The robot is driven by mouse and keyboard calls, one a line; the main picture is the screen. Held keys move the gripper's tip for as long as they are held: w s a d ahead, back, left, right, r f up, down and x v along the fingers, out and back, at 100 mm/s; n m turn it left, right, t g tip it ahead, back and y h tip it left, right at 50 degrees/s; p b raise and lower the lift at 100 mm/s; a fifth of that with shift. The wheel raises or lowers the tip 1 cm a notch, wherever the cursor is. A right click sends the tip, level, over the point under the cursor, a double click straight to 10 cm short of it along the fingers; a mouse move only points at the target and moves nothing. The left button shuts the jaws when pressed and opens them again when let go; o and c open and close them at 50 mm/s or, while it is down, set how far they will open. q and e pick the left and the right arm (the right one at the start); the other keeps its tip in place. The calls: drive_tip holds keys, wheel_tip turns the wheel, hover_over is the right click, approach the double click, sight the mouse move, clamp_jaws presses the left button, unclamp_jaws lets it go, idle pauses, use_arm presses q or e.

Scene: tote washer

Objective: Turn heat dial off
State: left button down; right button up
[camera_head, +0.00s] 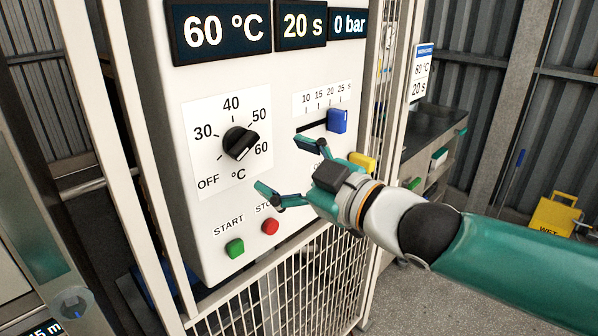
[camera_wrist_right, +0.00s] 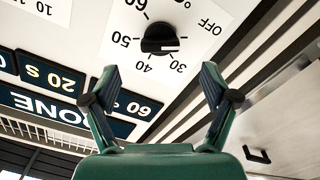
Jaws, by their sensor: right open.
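The heat dial (camera_head: 240,143) is a black knob on a white scale marked OFF, 30, 40, 50 and 60 °C. The temperature display (camera_head: 219,30) above reads 60 °C. My right gripper (camera_head: 281,166) is open and empty, just right of and below the dial, apart from it. In the right wrist view the dial (camera_wrist_right: 163,39) shows upside down, beyond and above the gap between the open fingertips (camera_wrist_right: 160,72). My left gripper is not in view.
Right of the dial are a blue slider (camera_head: 337,121) and a yellow control (camera_head: 362,161), close to my right gripper. Below are the green START button (camera_head: 235,248) and the red stop button (camera_head: 270,227). A pale frame post (camera_head: 145,165) stands left of the panel.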

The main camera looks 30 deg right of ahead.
drive_tip(key=shift+v, duration=1.5)
drive_tip(key=w+a+f+m+g, duration=0.1)
drive_tip(key=w+f+g, duration=0.15)
drive_tip(key=f, duration=0.65)
drive_tip(key=w+a+f+g, duration=0.15)
drive_tip(key=w+f, duration=0.25)
drive_tip(key=f, duration=0.4)
wheel_tip(320, 180, down, 19)
drive_tip(key=s+a+m+g+h, duration=0.1)
drive_tip(key=a+m+g, duration=0.1)
drive_tip(key=m+g, duration=0.15)
drive_tip(key=s+a+f+m+g, duration=0.1)
drive_tip(key=s+f+m+g, duration=0.3)
drive_tip(key=s+f, duration=0.6)
drive_tip(key=s+a+f+m+g+h, duration=0.1)
drive_tip(key=s+f+m+g, duration=0.3)
drive_tip(key=s+f, duration=0.7)
drive_tip(key=shift+s+a+f+g, duration=0.25)
drive_tip(key=shift+a+f+g, duration=0.35)
drive_tip(key=shift+f, duration=1.35)
drive_tip(key=shift+a, duration=0.15)
